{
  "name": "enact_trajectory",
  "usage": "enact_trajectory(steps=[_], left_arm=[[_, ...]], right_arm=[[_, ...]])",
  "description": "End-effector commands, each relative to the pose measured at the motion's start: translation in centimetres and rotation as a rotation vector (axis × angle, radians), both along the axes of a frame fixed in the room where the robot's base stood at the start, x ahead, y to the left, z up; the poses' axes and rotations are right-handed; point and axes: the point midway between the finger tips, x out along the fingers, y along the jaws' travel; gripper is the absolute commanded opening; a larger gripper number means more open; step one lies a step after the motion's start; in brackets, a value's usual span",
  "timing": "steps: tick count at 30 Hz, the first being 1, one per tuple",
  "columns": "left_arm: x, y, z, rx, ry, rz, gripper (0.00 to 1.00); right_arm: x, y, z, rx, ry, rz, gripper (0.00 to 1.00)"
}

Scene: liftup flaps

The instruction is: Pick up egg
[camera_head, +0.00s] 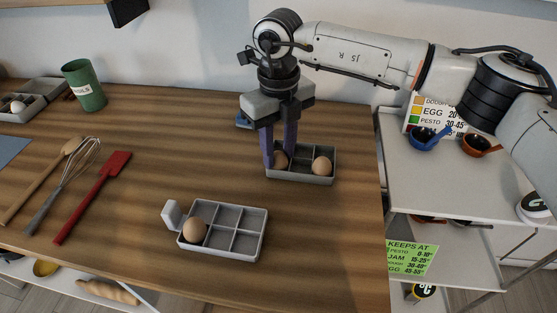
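My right gripper (281,148) points down over the left end of a grey box (304,178) at the back right of the table. Its two purple fingers stand apart, one on each side of a brown egg (281,160) in that box. I cannot tell whether they touch the egg. A second brown egg (321,165) sits in the right part of the same box. A third brown egg (194,229) sits in the front left compartment of a divided grey tray (222,258) nearer the front. My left gripper is not in view.
A red spatula (93,195), a whisk (66,182) and a wooden spoon (43,184) lie at the left. A green utensils cup (84,86) and another grey box (32,108) stand behind. A white shelf (440,185) with bowls adjoins the right edge. The table's middle is clear.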

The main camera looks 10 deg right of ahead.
Motion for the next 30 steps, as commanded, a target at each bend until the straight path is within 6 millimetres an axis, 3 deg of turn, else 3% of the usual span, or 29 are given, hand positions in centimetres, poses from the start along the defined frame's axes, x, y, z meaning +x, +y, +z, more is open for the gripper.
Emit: enact_trajectory(steps=[10,22,30], left_arm=[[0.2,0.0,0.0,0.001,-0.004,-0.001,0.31],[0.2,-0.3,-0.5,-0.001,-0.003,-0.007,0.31],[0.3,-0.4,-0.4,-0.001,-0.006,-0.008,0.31]], right_arm=[[0.1,0.0,0.7,0.001,-0.003,0.0,0.2],[0.1,0.1,8.0,0.001,-0.004,0.0,0.2],[0.0,0.0,10.1,-0.001,0.0,0.0,0.2]])
